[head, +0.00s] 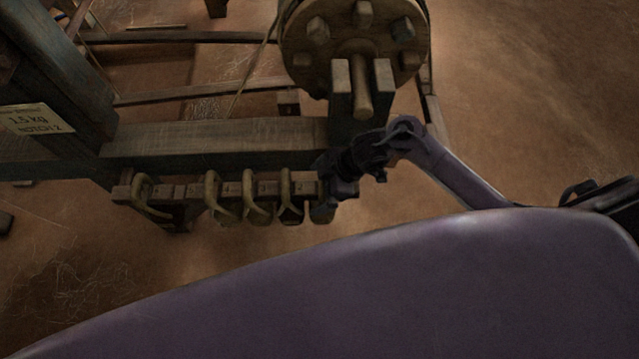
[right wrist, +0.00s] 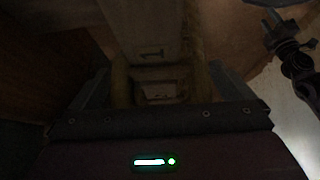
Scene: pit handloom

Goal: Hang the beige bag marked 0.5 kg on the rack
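My right gripper (head: 328,190) is at the right end of the wooden rack (head: 190,189), close against it. In the right wrist view its two fingers (right wrist: 155,92) stand apart, on either side of a tan loop (right wrist: 119,85) and a wooden block marked 1. I cannot tell if the fingers press on the loop. Several bags with curved tan handles (head: 215,192) hang along the rack. Their weight marks are not readable, so I cannot tell which is the 0.5 kg bag. My left gripper is not recognisable in either view.
A wooden beam (head: 220,140) runs just behind the rack. A pegged wooden wheel (head: 355,35) stands above its right end. A post at left bears a label (head: 35,119) reading 1.5 kg, notch 2. Bare floor lies right of the loom.

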